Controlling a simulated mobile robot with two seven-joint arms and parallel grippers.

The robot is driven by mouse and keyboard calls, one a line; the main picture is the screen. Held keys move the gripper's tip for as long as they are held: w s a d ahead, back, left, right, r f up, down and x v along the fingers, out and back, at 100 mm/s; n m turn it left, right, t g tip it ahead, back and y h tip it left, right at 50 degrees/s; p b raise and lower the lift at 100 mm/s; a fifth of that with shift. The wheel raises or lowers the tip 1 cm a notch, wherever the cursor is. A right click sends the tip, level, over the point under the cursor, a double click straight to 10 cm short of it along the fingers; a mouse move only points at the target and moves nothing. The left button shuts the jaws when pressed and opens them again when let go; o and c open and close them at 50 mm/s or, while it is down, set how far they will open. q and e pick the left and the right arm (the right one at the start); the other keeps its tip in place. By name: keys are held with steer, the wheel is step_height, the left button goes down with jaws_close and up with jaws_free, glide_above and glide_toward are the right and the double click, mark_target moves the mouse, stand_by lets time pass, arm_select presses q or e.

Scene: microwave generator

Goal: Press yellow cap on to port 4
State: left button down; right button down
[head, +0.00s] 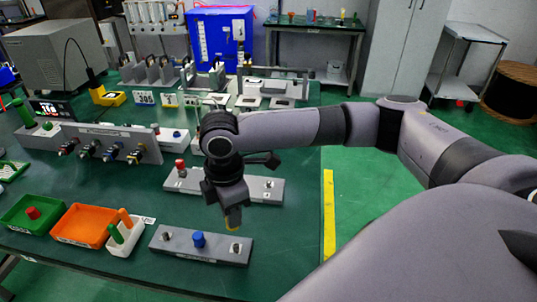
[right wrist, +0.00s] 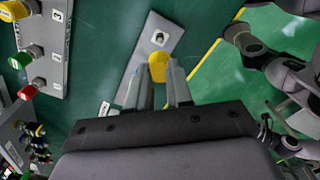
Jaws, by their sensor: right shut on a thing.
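I cannot read which port is number 4. My left gripper is not in view.
A second grey block (head: 225,185) behind carries a red cap (head: 180,166). An orange tray (head: 83,226), a green tray (head: 33,213) and a white holder (head: 122,236) stand left. A connector panel (head: 105,143) stands further back. Green table is bare between the blocks.

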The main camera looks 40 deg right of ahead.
steer(key=m, duration=0.2)
steer(key=r+m, duration=0.1)
steer(key=m, duration=0.1)
steer(key=shift+d+r+m, duration=0.1)
steer(key=shift+r+m, duration=0.1)
steer(key=shift+m, duration=0.1)
steer(key=m, duration=0.2)
steer(key=r+m, duration=0.1)
steer(key=m, duration=0.1)
steer(key=shift+s+r, duration=0.1)
steer(key=m, duration=0.2)
steer(key=r+m, duration=0.1)
steer(key=m, duration=0.2)
steer(key=shift+s+d+r+m, duration=0.1)
steer(key=shift+s+r+m, duration=0.1)
steer(key=shift+m, duration=0.1)
steer(key=shift+r+m, duration=0.15)
steer(key=shift+m, duration=0.75)
steer(key=shift+s, duration=0.15)
